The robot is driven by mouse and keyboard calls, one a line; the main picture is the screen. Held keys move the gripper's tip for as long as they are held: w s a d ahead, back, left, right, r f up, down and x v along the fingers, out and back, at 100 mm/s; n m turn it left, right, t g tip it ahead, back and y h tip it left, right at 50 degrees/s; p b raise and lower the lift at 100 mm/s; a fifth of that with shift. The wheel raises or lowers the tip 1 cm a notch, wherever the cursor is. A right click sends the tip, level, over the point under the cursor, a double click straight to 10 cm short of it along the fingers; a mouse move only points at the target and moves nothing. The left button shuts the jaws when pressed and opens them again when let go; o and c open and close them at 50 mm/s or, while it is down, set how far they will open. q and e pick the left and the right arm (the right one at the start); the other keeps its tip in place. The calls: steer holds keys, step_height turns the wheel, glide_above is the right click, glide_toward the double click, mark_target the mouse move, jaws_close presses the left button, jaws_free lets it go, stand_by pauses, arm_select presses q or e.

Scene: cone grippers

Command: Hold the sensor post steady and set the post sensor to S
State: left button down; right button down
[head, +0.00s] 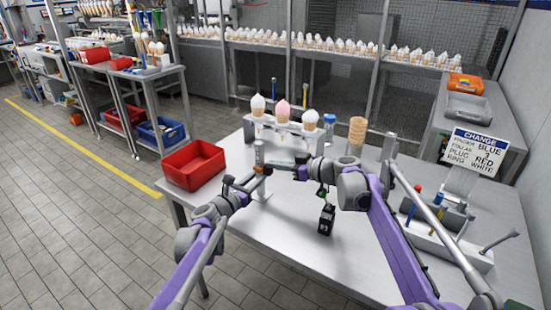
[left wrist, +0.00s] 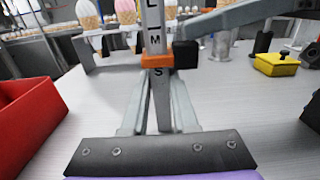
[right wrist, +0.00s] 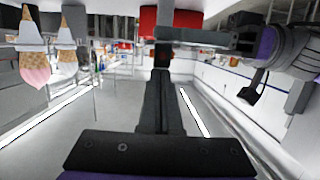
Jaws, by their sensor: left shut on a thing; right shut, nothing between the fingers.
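The sensor post (head: 259,155) stands upright near the table's left side, marked L, M and S in the left wrist view (left wrist: 153,30). The orange post sensor (left wrist: 158,61) sits on it between M and S, with a black block (left wrist: 186,54) on its right side. My left gripper (left wrist: 158,105) is shut on the post below the sensor; it also shows in the head view (head: 255,183). My right gripper (right wrist: 162,70) is shut and empty, near the post and sensor. Whether its tips touch the sensor I cannot tell.
A red bin (head: 194,165) stands at the table's left edge. A rack with three cones (head: 283,115) stands behind the post. A tool holder (head: 450,238) and a sign (head: 477,150) are at the right.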

steer(key=shift+r, duration=0.1)
steer(key=r, duration=0.3)
steer(key=d+r, duration=0.1)
steer(key=shift+s+r, duration=0.15)
steer(key=shift+s, duration=0.1)
steer(key=v, duration=0.9)
arm_select(q)
steer(key=c, duration=0.6)
jaws_free()
arm_select(e)
steer(key=shift+a, duration=0.1)
